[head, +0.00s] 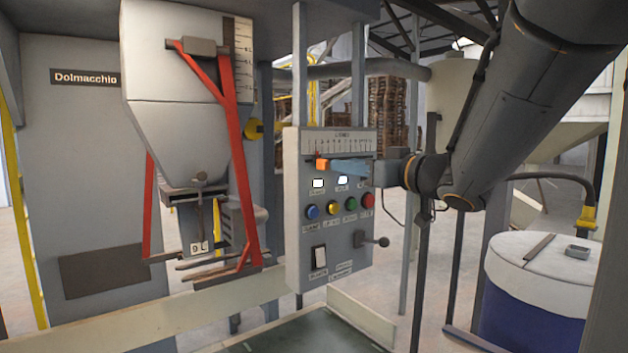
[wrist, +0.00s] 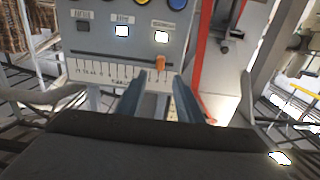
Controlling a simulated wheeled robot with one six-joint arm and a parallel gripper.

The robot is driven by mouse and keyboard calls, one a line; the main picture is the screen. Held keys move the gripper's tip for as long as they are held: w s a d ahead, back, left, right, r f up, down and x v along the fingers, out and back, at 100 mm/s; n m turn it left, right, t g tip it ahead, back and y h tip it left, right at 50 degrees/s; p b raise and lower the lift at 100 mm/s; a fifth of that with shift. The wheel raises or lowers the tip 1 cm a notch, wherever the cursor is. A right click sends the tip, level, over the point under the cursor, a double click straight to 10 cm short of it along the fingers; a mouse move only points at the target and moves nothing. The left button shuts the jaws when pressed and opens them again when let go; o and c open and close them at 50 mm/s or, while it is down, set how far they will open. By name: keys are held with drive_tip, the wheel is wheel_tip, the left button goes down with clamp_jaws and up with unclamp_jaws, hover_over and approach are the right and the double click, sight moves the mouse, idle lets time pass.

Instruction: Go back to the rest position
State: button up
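My gripper (head: 336,166) is in front of the upper part of a grey control panel (head: 296,225), just right of an orange slider knob (head: 322,164) in the head view. In the wrist view my gripper (wrist: 159,82) shows two blue-grey fingers spread apart with nothing between them. The orange knob (wrist: 160,62) stands just beyond the gap between the fingertips, at the slider's scale. I cannot tell how far the tips are from it in depth. My arm reaches in from the upper right of the head view.
The panel carries blue, yellow, green and red buttons (head: 338,206), a white rocker switch (head: 319,259) and a side lever (head: 377,241). A hopper (head: 175,120) with red bars (head: 235,150) stands left. A blue drum (head: 525,305) with a white lid stands at lower right.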

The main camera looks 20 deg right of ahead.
wheel_tip(320, 180, down, 21)
drive_tip(key=m+g+h, duration=0.4)
drive_tip(key=g+h, duration=0.1)
drive_tip(key=h, duration=0.2)
drive_tip(key=s+a+f+g, duration=0.5)
drive_tip(key=s+f, duration=0.4)
drive_tip(key=s, duration=0.1)
drive_tip(key=s+a+f+g+y, duration=0.1)
drive_tip(key=s+a+f+g, duration=0.5)
drive_tip(key=s+f, duration=0.3)
drive_tip(key=shift+s, duration=0.9)
drive_tip(key=shift+d+f, duration=0.1)
idle(0.3)
